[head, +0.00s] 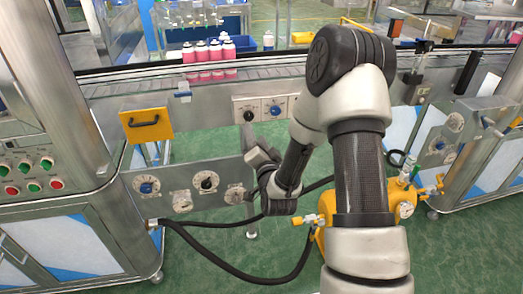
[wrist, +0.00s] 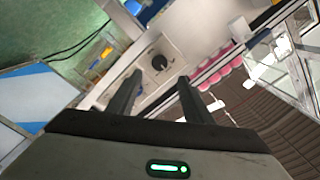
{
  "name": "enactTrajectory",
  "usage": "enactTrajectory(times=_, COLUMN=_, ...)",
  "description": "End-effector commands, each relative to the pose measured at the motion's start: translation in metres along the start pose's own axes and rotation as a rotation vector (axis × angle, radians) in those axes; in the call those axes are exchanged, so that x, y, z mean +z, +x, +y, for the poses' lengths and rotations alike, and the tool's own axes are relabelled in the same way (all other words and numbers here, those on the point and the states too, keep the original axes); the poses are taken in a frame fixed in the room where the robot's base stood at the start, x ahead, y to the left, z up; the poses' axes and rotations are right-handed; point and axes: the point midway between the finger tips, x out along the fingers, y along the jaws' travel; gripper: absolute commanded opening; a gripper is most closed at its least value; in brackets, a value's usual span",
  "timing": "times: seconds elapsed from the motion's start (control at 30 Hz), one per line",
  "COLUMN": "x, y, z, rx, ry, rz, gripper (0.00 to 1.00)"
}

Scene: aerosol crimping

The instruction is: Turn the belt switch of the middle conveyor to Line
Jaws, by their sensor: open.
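A pale switch panel (head: 262,107) is mounted on the front face of the middle conveyor. It carries a black knob (head: 248,115) on the left and a blue knob (head: 275,110) on the right. Their labels are too small to read, so I cannot tell the knobs' settings. My gripper (head: 256,150) is just below the panel in the head view. In the wrist view my gripper (wrist: 161,76) is open and empty, its two dark fingers apart. A black round knob (wrist: 159,62) on a pale plate shows between and beyond the fingertips, with no contact visible.
Pink cans (head: 210,75) stand on the conveyor belt above. A yellow handled plate (head: 146,124) is left of the panel. A lower grey panel (head: 190,184) holds several more knobs. Black hoses and a yellow tank (head: 325,243) occupy the floor area below.

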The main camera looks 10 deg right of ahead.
Motion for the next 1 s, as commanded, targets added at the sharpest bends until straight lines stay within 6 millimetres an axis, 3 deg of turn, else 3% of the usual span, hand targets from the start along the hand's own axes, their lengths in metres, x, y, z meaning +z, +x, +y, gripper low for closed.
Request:
enactTrajectory(times=0.2, x=0.000, y=-0.049, z=0.001, rx=0.003, ry=0.000, rz=-0.001, gripper=0.46)
enactTrajectory(times=0.4, x=0.000, y=-0.073, z=0.001, rx=0.002, ry=0.000, rz=-0.001, gripper=0.46)
enactTrajectory(times=1.0, x=-0.001, y=-0.077, z=-0.001, rx=0.002, ry=-0.009, rz=-0.006, gripper=0.46)
